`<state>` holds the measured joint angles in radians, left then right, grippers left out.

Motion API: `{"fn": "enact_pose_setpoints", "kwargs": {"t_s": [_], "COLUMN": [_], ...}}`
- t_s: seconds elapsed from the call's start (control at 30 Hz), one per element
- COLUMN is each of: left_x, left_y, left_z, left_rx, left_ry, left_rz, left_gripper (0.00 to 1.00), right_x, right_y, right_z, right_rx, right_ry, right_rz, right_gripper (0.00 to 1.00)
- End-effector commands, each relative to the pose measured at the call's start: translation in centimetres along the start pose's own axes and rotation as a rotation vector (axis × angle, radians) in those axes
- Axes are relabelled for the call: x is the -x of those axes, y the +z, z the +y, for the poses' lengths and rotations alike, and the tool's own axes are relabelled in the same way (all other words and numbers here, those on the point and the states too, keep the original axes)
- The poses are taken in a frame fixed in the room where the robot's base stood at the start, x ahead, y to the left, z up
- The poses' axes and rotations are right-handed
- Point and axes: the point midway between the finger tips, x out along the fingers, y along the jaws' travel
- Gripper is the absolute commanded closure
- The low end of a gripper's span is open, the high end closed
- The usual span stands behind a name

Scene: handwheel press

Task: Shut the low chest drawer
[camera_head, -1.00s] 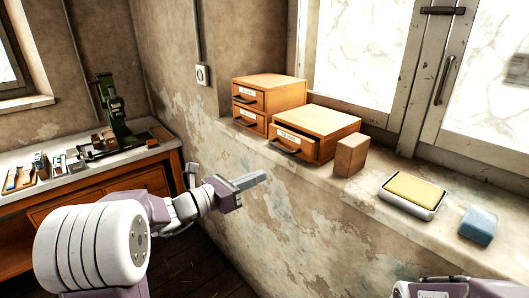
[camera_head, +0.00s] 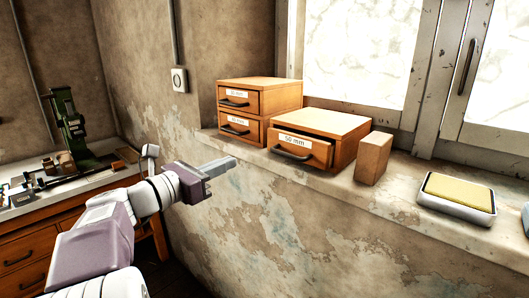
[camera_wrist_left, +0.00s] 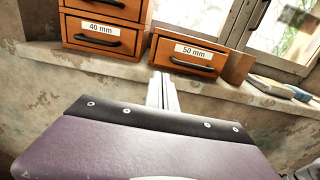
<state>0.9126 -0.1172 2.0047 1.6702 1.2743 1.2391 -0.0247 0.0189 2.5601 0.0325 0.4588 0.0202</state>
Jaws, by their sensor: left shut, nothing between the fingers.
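The low chest (camera_head: 345,124) is a wide orange-brown wooden box on the window sill. Its drawer (camera_head: 302,149), labelled 50 mm with a dark bar handle, sticks out a little from the chest front. In the left wrist view the drawer front (camera_wrist_left: 190,57) is ahead and slightly right of the fingers. My left gripper (camera_head: 232,162) is shut and empty, in front of the sill, left of the drawer and apart from it. It also shows in the left wrist view (camera_wrist_left: 163,78). My right gripper is not in view.
A taller two-drawer chest (camera_head: 283,97) stands left of the low chest, its drawers shut. A wooden block (camera_head: 372,158) stands close on the right. Farther right on the sill (camera_head: 405,208) lies a tray with a yellow pad (camera_head: 457,192). A workbench (camera_head: 90,184) with a green press is at left.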

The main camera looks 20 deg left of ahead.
Motion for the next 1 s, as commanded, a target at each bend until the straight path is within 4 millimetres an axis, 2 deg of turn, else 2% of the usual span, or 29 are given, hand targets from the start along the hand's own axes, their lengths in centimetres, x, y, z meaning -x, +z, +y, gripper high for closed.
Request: {"fn": "enact_pose_setpoints", "kwargs": {"t_s": [0.4,0.53,0.7,1.0], "left_x": [-8.8,-11.1,-12.8,-13.2], "left_y": [0.0,0.0,0.0,0.0], "left_z": [-0.2,-0.2,-0.1,-0.1], "left_rx": [0.0,0.001,0.001,0.0], "left_ry": [-0.007,-0.006,-0.003,-0.001], "left_rz": [0.0,0.0,-0.001,-0.001], "left_gripper": [1.0,1.0,1.0,1.0], "right_x": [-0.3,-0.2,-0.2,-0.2], "right_y": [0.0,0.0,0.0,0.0], "right_z": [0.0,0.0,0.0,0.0], "right_rx": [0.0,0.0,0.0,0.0], "right_ry": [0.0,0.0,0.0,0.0], "right_rz": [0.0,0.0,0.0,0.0], "right_gripper": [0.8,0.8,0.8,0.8]}}
